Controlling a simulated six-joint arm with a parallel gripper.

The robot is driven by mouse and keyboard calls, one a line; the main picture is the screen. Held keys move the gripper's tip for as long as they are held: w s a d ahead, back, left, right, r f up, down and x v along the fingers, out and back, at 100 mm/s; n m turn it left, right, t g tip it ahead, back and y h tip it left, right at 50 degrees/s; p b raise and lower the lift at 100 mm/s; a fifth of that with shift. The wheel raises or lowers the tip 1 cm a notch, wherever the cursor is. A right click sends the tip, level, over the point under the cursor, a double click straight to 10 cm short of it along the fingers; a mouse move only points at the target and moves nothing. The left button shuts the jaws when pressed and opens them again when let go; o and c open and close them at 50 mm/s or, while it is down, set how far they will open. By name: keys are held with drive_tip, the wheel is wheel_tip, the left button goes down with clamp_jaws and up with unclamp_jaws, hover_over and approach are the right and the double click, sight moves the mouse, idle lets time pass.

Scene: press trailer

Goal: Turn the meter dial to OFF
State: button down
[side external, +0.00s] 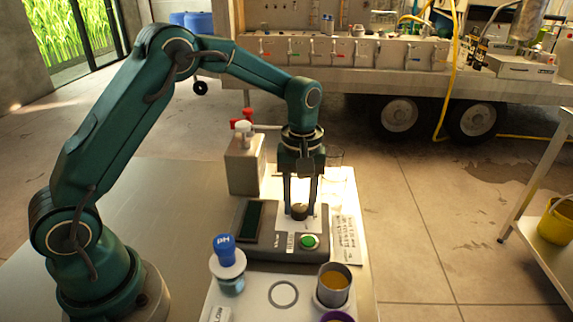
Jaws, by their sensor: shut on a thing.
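The meter (290,246) is a dark grey box on the table, with a dark display on its left and a round green button (309,242) on its front. Its dial (299,211) is a dark round knob on a pale plate behind the green button. My gripper (300,207) points straight down over the meter. Its two fingers are shut on the dial, one on each side. The dial's markings and pointer are too small to read, and the fingers partly cover it.
A blue-capped pH bottle (227,262) and a metal cup of amber liquid (333,284) stand in front of the meter. A grey box with red taps (243,160) stands behind it. A clear glass (335,160) and a printed sheet (347,232) are close on the right.

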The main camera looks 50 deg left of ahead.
sight(300, 208)
drive_tip(key=shift+c, duration=2.2)
unclamp_jaws()
drive_tip(key=shift+r, duration=2.6)
drive_tip(key=s+r+m+t, duration=0.2)
drive_tip(key=s+r+t, duration=0.2)
drive_tip(key=s+r, duration=0.5)
drive_tip(key=s+f+m+t, duration=0.1)
drive_tip(key=s+f+m, duration=0.1)
drive_tip(key=s+m, duration=0.5)
drive_tip(key=shift+s+d+f+t, duration=0.15)
drive_tip(key=shift+s+d+t, duration=0.15)
drive_tip(key=shift+s, duration=0.85)
